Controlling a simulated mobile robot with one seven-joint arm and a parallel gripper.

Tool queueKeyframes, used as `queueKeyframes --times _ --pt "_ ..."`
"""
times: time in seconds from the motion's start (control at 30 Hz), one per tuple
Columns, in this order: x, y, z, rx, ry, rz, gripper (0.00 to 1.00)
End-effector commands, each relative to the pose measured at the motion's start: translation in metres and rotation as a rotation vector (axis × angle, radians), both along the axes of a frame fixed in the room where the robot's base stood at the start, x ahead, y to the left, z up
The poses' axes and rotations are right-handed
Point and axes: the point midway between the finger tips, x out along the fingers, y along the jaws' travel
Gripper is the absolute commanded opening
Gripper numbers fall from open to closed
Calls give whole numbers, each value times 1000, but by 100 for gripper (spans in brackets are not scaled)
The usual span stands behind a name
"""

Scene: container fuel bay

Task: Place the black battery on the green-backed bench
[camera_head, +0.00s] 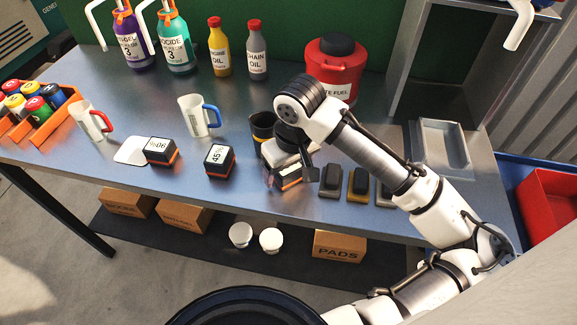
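The bench (110,185) has a grey metal top and a green back panel (300,15). My gripper (290,176) is low over the bench's front middle, around a black battery (291,180) with an orange base. One dark finger shows at the battery's right side. My gripper covers most of the battery, so I cannot tell whether the fingers press on it or whether it rests on the bench. Two similar black batteries sit to the left: one marked 45% (219,161) on the bench, another (160,151) at a white pad (131,150).
A dark cup (262,128) stands close behind my gripper; several dark blocks (358,186) lie to its right. A white mug (197,116), bottles (219,48), a red fuel can (335,68) and a metal tray (441,146) stand around.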

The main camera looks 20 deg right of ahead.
Motion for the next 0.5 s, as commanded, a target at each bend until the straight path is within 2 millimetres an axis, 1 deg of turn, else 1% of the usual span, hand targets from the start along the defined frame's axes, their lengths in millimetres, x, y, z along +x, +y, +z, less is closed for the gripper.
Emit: queueKeyframes --times 0.17,0.33,0.43,0.5 --pt "0 0 0 0 0 0 78" --pt "0 0 9 -1 -1 1 78" --pt "-2 -1 24 -2 -2 2 78" --pt "-4 -1 39 -1 -3 0 78"
